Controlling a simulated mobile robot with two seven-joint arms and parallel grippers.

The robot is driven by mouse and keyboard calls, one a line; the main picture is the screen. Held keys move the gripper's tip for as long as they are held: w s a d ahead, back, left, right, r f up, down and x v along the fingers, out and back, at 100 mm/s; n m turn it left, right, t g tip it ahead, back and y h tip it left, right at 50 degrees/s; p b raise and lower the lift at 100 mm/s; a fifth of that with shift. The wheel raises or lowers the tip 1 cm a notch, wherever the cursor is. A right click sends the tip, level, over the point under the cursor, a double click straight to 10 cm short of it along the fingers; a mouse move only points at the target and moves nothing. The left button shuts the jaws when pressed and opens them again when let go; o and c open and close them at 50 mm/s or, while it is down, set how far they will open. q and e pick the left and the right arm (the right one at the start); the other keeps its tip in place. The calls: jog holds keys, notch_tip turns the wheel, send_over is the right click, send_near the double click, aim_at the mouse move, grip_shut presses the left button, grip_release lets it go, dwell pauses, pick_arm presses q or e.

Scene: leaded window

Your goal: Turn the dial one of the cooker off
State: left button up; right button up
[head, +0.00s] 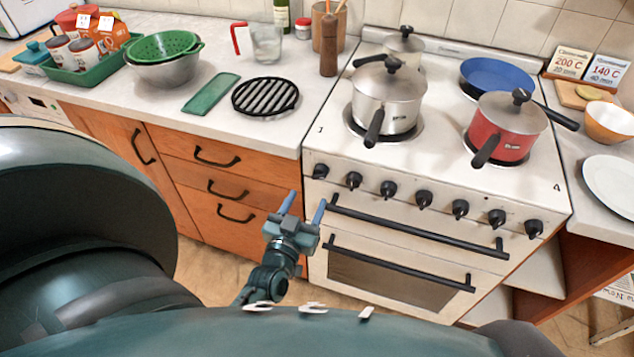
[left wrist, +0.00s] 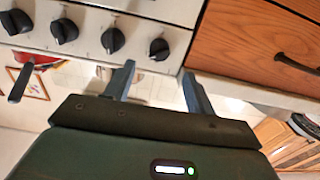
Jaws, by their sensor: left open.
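The white cooker (head: 345,205) has a row of several black dials on its front panel. The leftmost dial (head: 320,171) sits at the panel's left end, beside the orange-brown drawers; a "1" is printed on the hob above it. In the left wrist view, which looks upside down, this dial (left wrist: 159,49) is the one nearest the drawers. My left gripper (head: 303,206) is open and empty, its blue-grey fingers pointing up just below and left of the dial, apart from it. Its fingers also show in the left wrist view (left wrist: 158,76). The dial's exact pointer angle is hard to tell. My right gripper is not in view.
A steel pot (head: 388,100) and a red pot (head: 507,130) stand on the front hob, with handles reaching towards the front edge. Black oven handles (head: 415,225) stick out below the dials. Drawers with black handles (head: 217,160) are at the left. The floor in front is clear.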

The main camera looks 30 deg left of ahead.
aim_at(318, 178)
pick_arm(q)
jog(key=b+x, duration=0.2)
jog(key=x, duration=0.6)
jog(key=shift+d, duration=0.1)
jog(key=shift+c, duration=0.2)
jog(key=c, duration=0.9)
